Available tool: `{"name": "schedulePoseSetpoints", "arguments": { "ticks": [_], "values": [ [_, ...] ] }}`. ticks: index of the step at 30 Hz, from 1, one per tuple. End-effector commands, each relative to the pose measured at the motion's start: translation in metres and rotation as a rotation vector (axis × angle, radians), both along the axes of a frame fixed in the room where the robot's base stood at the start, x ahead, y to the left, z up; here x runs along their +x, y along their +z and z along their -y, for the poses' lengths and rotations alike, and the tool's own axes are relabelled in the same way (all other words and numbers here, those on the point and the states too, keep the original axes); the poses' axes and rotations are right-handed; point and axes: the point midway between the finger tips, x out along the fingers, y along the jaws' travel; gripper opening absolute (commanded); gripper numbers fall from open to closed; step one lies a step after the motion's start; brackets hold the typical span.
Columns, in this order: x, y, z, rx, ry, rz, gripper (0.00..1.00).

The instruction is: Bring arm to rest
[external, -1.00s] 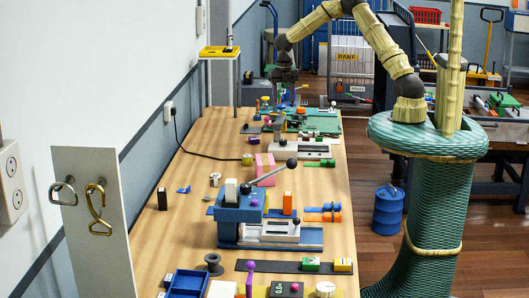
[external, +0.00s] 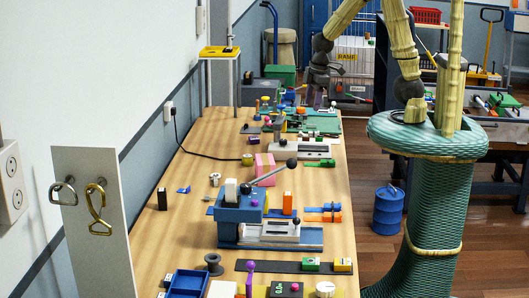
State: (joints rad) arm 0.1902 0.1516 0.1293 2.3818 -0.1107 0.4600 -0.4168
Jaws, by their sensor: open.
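My arm rises from the green ribbed base and column at the right and bends high, with its upper part cut by the top edge of the external view. My gripper (external: 318,88) hangs down at the back, near the far right edge of the wooden workbench (external: 190,215). It is small and dark against the cage behind it. It is open, and I see nothing held in it.
A blue lever press (external: 240,228) stands mid-bench with small blocks around it. A blue drum (external: 388,208) is on the floor beside the bench. A yellow-topped stand (external: 220,52) is at the back left.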

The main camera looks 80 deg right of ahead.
Motion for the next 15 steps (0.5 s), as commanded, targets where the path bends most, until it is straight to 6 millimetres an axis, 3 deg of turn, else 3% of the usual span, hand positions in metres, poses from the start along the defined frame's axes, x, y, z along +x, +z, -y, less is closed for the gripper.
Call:
{"name": "schedulePoseSetpoints", "arguments": {
  "ticks": [6,15],
  "values": [
    [-0.039,0.007,-0.026,0.095,-0.345,0.077,0.51],
    [-0.048,0.007,-0.03,0.124,-0.44,0.09,0.51]
  ]
}}
